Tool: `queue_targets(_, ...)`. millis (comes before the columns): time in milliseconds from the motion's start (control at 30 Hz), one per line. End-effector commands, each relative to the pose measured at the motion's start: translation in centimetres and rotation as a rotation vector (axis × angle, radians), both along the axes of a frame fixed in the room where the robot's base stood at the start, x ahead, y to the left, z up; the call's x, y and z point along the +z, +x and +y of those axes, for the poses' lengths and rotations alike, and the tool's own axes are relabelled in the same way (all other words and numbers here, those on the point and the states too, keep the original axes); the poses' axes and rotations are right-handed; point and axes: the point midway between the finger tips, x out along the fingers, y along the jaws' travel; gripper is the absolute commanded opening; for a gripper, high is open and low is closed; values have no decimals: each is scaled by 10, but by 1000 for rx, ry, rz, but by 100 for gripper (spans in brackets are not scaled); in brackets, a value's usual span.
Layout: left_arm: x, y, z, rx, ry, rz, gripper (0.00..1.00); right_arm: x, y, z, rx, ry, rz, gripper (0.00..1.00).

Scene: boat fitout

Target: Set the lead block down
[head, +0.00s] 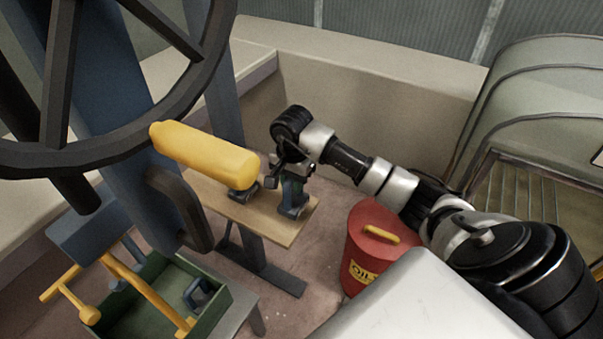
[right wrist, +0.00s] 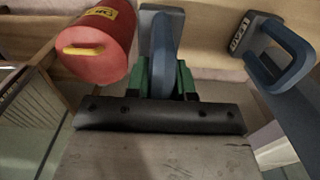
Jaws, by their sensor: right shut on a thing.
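My right gripper (head: 290,178) is over the right end of a wooden board (head: 262,222). It is shut on the handle of a blue lead block (head: 292,207). In the right wrist view the green fingers (right wrist: 163,82) close on both sides of the handle of this block (right wrist: 150,18). The block is upright at the board's right end; I cannot tell whether its base touches the wood. A second blue block with a handle (right wrist: 285,52) and a label shows in the right wrist view. My left gripper is not in view.
A yellow cylinder (head: 205,155) blocks part of the board from view. A red bin (head: 362,248) with a yellow handle stands right of the board. A green tray (head: 150,310) holds a yellow mallet (head: 88,312) and a blue handled item (head: 198,292). A dark wheel (head: 190,95) fills the upper left.

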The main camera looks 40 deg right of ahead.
Motion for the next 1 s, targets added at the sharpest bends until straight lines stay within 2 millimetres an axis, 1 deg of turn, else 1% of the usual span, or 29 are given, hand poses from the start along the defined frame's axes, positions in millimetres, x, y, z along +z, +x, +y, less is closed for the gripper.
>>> queue_targets(67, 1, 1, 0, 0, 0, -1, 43, -5, 1, 0, -2, 3, -4, 0)
queue_targets(200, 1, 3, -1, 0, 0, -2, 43, -24, 1, 0, -2, 3, -3, 0)
queue_targets(300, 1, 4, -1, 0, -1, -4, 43, -33, 1, 0, -1, 3, -5, 0)
queue_targets(400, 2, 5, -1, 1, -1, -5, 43, -36, 1, 0, -1, 2, -7, 0)
queue_targets(800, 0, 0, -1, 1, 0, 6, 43, -37, 1, -1, -1, 1, -7, 0)
queue_targets(833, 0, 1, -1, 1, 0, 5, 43, -40, 0, 0, -1, 0, -1, 24)
queue_targets(900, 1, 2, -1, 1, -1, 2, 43, -40, 0, 0, -1, 0, -1, 35)
queue_targets(1000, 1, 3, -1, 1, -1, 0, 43, -40, 0, 0, -1, 0, -1, 48)
